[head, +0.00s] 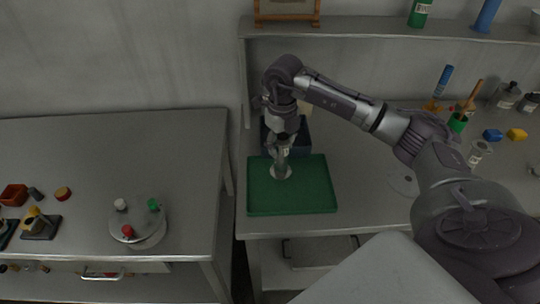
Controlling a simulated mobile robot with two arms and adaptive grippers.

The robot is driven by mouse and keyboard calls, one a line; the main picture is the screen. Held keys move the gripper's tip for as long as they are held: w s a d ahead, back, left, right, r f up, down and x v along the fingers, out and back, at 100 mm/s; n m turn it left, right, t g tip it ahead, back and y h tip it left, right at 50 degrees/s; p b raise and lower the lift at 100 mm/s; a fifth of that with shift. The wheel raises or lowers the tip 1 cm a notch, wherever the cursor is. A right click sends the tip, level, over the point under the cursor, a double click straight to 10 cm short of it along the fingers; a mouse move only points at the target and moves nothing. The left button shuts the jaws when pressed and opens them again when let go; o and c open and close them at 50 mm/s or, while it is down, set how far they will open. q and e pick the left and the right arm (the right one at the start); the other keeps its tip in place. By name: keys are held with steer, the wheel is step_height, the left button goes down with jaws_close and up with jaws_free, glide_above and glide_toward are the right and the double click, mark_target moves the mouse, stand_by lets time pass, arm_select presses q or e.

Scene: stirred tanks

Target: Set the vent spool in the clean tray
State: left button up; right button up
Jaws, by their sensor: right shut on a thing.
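The green tray (318,205), the only tray in view, lies flat near the left front corner of the right-hand bench. My right gripper (281,148) points down over the back middle of the tray. It is shut on a metal spool, the vent spool (281,172), which looks upright with a round flange at its lower end. The gripper hides the spool's upper part. I cannot tell whether the flange touches the tray floor or hangs just above it. My left gripper is not in view.
A dark blue bin (300,139) stands right behind the tray. A round metal lid (138,224) with coloured knobs sits on the left bench (120,150). Bottles, a green cup (457,123) and small blocks stand at the right. The tray's front is clear.

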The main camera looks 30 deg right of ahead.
mark_target(280, 170)
step_height(280, 170, down, 6)
steer(key=w+a+p, duration=0.2)
steer(key=shift+a+p, duration=0.3)
steer(key=o, duration=1.4)
steer(key=shift+s, duration=0.1)
steer(key=shift+o, duration=0.7)
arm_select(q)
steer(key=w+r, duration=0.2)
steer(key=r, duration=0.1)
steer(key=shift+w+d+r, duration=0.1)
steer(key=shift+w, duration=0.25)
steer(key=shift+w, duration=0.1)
